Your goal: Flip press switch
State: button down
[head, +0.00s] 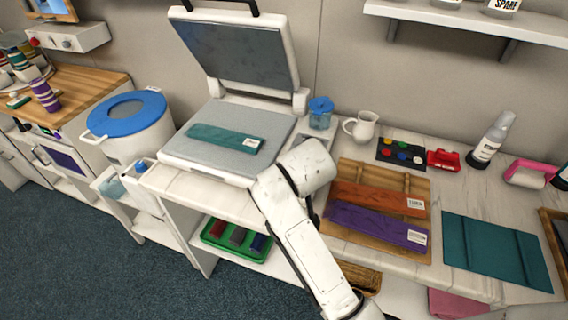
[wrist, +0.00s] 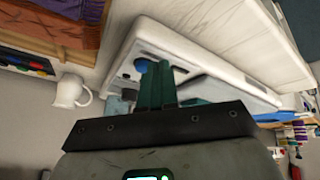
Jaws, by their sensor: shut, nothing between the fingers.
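The press (head: 215,165) stands on the counter with its lid (head: 235,50) raised. A teal folded cloth (head: 225,137) with a white label lies on its grey bed. A grey control panel (head: 311,153) is at the press's right side, partly hidden by my arm; I cannot make out the switch on it. In the wrist view the white press body (wrist: 185,47) lies beyond my gripper (wrist: 156,66). My gripper is shut and empty, its dark green fingers pointing at the panel end of the press. A blue round thing shows just behind the fingertips. The head view hides my gripper behind my arm.
A blue-lidded jar (head: 320,112) and a white pitcher (head: 362,127) stand close to the panel. Orange (head: 375,197) and purple (head: 375,226) cloths lie on a wooden board at the right. A white bucket (head: 130,130) with a blue lid stands left of the press.

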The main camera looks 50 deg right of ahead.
jog(key=w+r+m+g, duration=0.1)
jog(key=w+r+m, duration=0.25)
jog(key=r, duration=0.25)
jog(key=w+r+m+g, duration=0.2)
jog(key=w+r+m, duration=0.1)
jog(key=r+m, duration=0.25)
jog(key=shift+y, duration=0.3)
jog(key=b+x, duration=0.3)
jog(key=x, duration=0.8)
jog(key=shift+d+f, duration=0.15)
jog(key=shift+f, duration=0.05)
jog(key=shift+x, duration=0.9)
